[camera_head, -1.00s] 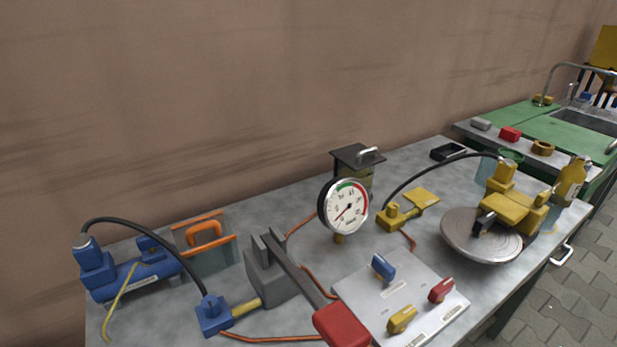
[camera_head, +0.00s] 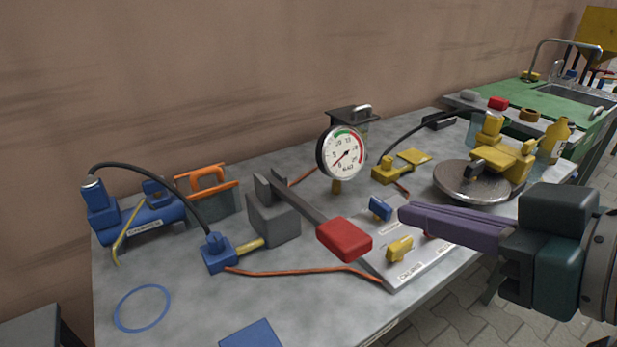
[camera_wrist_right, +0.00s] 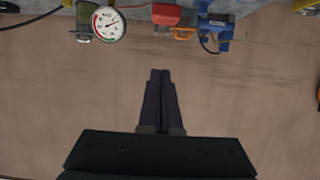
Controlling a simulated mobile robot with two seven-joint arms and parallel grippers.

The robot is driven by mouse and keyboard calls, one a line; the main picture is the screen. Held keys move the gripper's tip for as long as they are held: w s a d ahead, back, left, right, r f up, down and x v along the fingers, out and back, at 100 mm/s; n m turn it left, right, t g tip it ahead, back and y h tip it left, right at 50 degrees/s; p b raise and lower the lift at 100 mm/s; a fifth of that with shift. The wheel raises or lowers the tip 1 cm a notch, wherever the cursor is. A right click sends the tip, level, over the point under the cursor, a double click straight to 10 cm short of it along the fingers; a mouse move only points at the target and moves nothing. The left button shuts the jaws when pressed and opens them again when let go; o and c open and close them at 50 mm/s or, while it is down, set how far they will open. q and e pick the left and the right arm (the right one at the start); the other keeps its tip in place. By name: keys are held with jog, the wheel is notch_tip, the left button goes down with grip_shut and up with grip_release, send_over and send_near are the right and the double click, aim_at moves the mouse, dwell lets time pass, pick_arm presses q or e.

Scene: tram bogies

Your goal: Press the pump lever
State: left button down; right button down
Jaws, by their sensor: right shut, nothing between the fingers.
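The pump lever is a grey bar with a red block handle (camera_head: 344,239), rising from a grey pump body (camera_head: 272,218) on the table. The handle points toward the front of the table. My right gripper (camera_head: 404,213) has purple fingers that are closed together with nothing between them. In the head view it shows to the right of the red handle, over the valve plate, apart from the handle. In the right wrist view the gripper (camera_wrist_right: 160,73) points toward the wall, and the red handle (camera_wrist_right: 166,14) shows at the top edge. My left gripper is not in view.
A pressure gauge (camera_head: 342,152) stands behind the lever. A valve plate (camera_head: 408,277) with blue, yellow and red knobs lies to its right. A blue cylinder unit (camera_head: 138,217) is at left, a yellow unit (camera_head: 502,162) with a round disc at right. The table's front left is mostly clear.

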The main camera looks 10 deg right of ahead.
jog(key=b, duration=0.2)
send_over(363, 243)
jog(key=w, duration=0.2)
jog(key=f, duration=0.3)
jog(key=shift+s+a+f, duration=0.2)
jog(key=shift+a+f, duration=0.1)
jog(key=shift+f, duration=0.1)
jog(key=f, duration=0.2)
jog(key=shift+s+f, duration=0.2)
jog(key=shift+f, duration=0.15)
jog(key=shift+s+f, duration=0.1)
jog(key=shift+f, duration=0.5)
jog(key=shift+b, duration=0.3)
jog(key=f+b, duration=0.2)
jog(key=shift+s+d+f+t+b, duration=0.1)
jog(key=shift+s+d+t+b, duration=0.1)
jog(key=shift+t+b, duration=0.15)
notch_tip(363, 243, down, 10)
jog(key=t+y+b, duration=0.1)
jog(key=t+b, duration=0.3)
jog(key=b, duration=1.3)
jog(key=shift+f+y+b, duration=0.15)
jog(key=shift+y+b, duration=0.15)
jog(key=shift+y, duration=0.1)
jog(key=shift+f+t, duration=0.1)
jog(key=shift+t, duration=0.15)
